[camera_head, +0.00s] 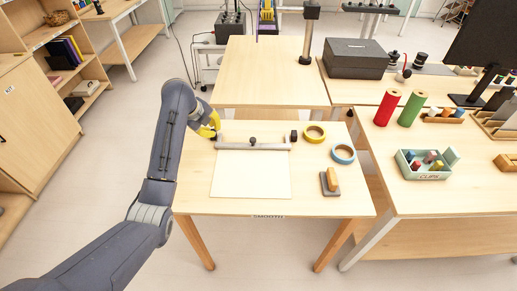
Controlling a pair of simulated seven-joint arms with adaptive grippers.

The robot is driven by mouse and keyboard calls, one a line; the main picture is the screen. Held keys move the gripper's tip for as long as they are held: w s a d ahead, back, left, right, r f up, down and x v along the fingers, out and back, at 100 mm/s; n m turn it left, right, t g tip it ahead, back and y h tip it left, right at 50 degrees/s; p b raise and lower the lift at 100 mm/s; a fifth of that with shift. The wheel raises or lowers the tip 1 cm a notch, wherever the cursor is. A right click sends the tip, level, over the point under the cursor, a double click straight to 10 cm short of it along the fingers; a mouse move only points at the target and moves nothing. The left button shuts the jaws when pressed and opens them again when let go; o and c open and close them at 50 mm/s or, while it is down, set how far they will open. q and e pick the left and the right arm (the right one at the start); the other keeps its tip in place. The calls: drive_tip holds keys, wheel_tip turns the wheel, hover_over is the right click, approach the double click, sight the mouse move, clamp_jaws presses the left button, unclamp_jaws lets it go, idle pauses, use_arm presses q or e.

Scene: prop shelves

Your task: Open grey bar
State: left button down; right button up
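The grey bar (252,146) lies across the top edge of a pale sheet (250,175) on the wooden table. A small dark knob (253,140) stands at its middle, and a dark block (294,136) is at its right end. My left gripper (215,134), yellow and dark, is at the bar's left end, just above the table. Its fingertips are small and partly hidden, so I cannot tell whether they are open or touch the bar. My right gripper is not in view.
Yellow tape (315,134), blue tape (343,154) and a grey block with a wooden top (330,182) lie right of the sheet. The table's front edge is clear.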

sight(257, 153)
use_arm(q)
drive_tip(key=s+d+m+g, duration=0.1)
drive_tip(key=s+d+m, duration=0.1)
drive_tip(key=d+m, duration=0.35)
drive_tip(key=s+d+m+g, duration=0.1)
drive_tip(key=s+d+m, duration=0.15)
drive_tip(key=d, duration=0.55)
drive_tip(key=shift+n, duration=0.3)
drive_tip(key=shift+x, duration=4.5)
